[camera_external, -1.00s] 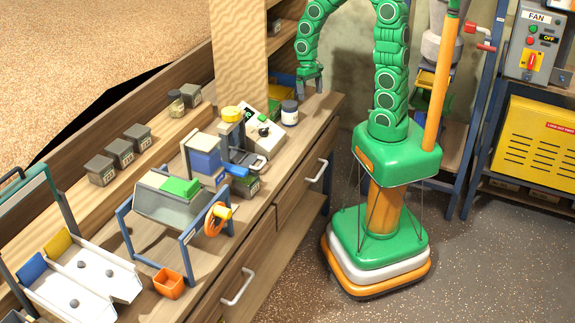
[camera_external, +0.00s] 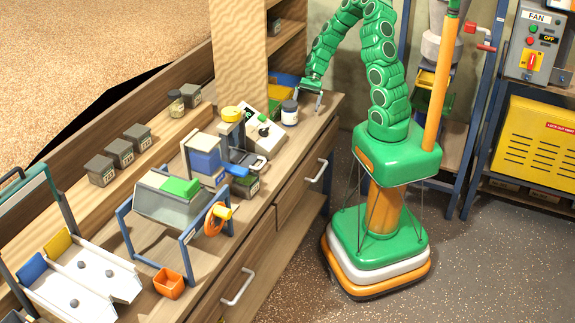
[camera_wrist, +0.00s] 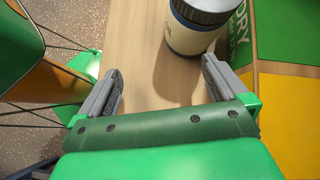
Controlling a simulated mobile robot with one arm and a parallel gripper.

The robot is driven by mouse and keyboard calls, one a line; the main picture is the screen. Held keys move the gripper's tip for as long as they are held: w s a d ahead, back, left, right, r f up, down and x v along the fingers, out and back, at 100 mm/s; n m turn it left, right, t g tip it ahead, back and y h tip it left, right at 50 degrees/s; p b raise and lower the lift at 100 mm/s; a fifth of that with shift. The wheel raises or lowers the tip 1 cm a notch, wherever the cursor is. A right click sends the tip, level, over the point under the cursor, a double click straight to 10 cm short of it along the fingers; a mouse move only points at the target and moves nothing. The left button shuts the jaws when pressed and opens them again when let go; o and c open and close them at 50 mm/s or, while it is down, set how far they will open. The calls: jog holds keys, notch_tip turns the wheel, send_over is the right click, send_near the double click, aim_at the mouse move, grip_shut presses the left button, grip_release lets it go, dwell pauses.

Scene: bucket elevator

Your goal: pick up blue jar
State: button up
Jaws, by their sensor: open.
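The blue jar (camera_external: 290,113) stands upright on the wooden bench near its far right end. It has a white body, a blue band and a dark grey lid. In the wrist view the jar (camera_wrist: 190,36) is ahead of the fingers, near the right finger, and its top is cut off by the frame edge. My gripper (camera_external: 308,99) is open and empty, just right of the jar and behind it in the external view. In the wrist view my gripper (camera_wrist: 162,68) has both fingers spread, with bare bench between them.
A control box (camera_external: 262,131) stands left of the jar. A green bin (camera_wrist: 286,30) with lettering and a yellow one (camera_wrist: 291,112) lie close right of the jar in the wrist view. A tall wooden panel (camera_external: 239,55) rises behind. Bare bench lies in front of the jar.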

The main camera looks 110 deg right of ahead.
aim_at(285, 122)
jog(key=shift+w+d+f+m+t+y, duration=0.15)
jog(key=shift+w+m+t, duration=0.2)
jog(key=shift+m+t, duration=0.2)
jog(key=shift+w+d+f+m+t+y, duration=0.15)
jog(key=shift+w+m+t, duration=0.15)
jog(key=shift+m+t, duration=0.2)
jog(key=shift+w+d+r+m+t, duration=0.1)
jog(key=shift+w+r+m+t, duration=0.15)
jog(key=shift+w+m+t, duration=0.4)
jog(key=shift+w+r+m+t, duration=0.25)
jog(key=shift+w+m+t, duration=0.25)
jog(key=shift+m+t, duration=0.1)
jog(key=shift+w+a+f+y, duration=0.15)
jog(key=shift+w+a+f, duration=0.1)
jog(key=shift+w+a, duration=0.15)
jog(key=shift+w+a+f+y, duration=0.15)
jog(key=shift+w+a+f, duration=0.1)
jog(key=shift+w, duration=0.25)
jog(key=shift+x, duration=2.65)
jog(key=shift+s+a, duration=0.15)
jog(key=c, duration=1.2)
